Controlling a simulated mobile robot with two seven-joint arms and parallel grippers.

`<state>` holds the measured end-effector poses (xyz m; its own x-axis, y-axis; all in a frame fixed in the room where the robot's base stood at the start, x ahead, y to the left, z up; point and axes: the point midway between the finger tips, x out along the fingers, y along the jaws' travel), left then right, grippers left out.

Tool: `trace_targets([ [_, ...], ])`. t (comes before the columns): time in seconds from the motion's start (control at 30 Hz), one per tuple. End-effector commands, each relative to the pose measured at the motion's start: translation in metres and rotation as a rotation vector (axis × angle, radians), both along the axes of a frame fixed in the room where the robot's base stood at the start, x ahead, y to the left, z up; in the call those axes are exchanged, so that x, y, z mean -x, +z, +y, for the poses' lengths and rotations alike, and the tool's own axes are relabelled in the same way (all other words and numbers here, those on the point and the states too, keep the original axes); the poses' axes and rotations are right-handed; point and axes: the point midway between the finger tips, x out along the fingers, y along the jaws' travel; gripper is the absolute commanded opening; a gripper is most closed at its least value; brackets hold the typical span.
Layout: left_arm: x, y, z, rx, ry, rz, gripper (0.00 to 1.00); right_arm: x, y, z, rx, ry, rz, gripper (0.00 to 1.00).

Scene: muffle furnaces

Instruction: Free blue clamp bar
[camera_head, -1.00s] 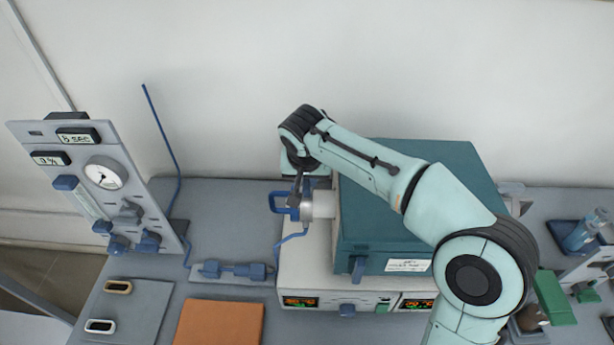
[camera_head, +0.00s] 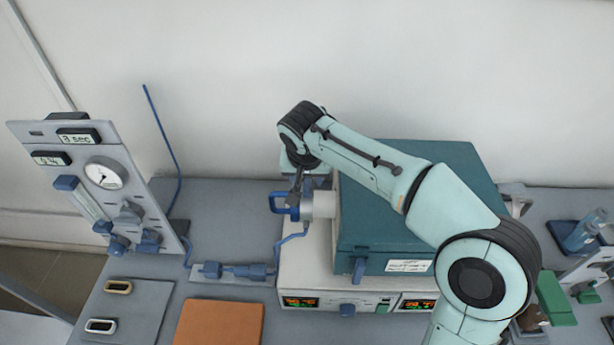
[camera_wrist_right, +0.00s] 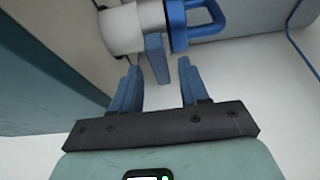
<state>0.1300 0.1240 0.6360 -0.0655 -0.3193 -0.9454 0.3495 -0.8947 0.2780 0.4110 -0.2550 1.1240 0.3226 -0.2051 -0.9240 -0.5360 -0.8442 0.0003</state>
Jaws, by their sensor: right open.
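A blue clamp bar (camera_wrist_right: 156,58) hangs beside a pale cylindrical tube end (camera_wrist_right: 122,28) in the right wrist view. A blue loop handle (camera_wrist_right: 208,22) adjoins the tube's end; it also shows in the head view (camera_head: 283,204), at the left side of the teal furnace (camera_head: 405,235). My right gripper (camera_wrist_right: 160,72) is open, with blue fingers on either side of the bar's lower end. The bar lies between the fingertips; I cannot tell whether either finger touches it. In the head view my right gripper (camera_head: 296,188) is partly hidden at the tube. My left gripper is not in view.
A gas panel (camera_head: 95,190) with a gauge and displays stands at the left. A blue inline fitting (camera_head: 235,271) and hose lie on the bench. An orange mat (camera_head: 218,323) is at the front. The bench is bare behind the fitting.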

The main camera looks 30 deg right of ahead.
Motion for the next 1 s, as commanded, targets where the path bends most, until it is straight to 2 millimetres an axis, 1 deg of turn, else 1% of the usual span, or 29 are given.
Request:
trace_targets([
  [0.03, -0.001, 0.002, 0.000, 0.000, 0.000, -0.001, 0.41, 0.002, 0.009, 0.002, -0.001, 0.002, -0.005, 0.45],
  [0.17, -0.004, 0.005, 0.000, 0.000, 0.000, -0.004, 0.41, 0.010, 0.036, 0.008, -0.002, 0.002, -0.007, 0.45],
  [0.3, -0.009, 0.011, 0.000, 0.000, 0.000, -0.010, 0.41, 0.021, 0.066, 0.014, -0.002, 0.001, -0.007, 0.45],
  [0.4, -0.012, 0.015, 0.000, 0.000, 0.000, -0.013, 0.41, 0.028, 0.085, 0.019, -0.002, 0.001, -0.006, 0.45],
  [0.5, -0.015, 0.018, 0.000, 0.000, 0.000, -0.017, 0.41, 0.033, 0.100, 0.022, -0.001, 0.001, -0.006, 0.45],
  [0.6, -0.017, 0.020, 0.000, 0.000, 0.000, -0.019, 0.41, 0.037, 0.109, 0.024, -0.001, -0.001, -0.004, 0.45],
  [0.7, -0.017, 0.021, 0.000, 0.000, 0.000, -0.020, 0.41, 0.039, 0.114, 0.025, -0.001, -0.001, -0.003, 0.45],
  [1.0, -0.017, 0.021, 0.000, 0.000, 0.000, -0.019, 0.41, 0.040, 0.115, 0.025, -0.001, -0.001, -0.002, 0.45],
])
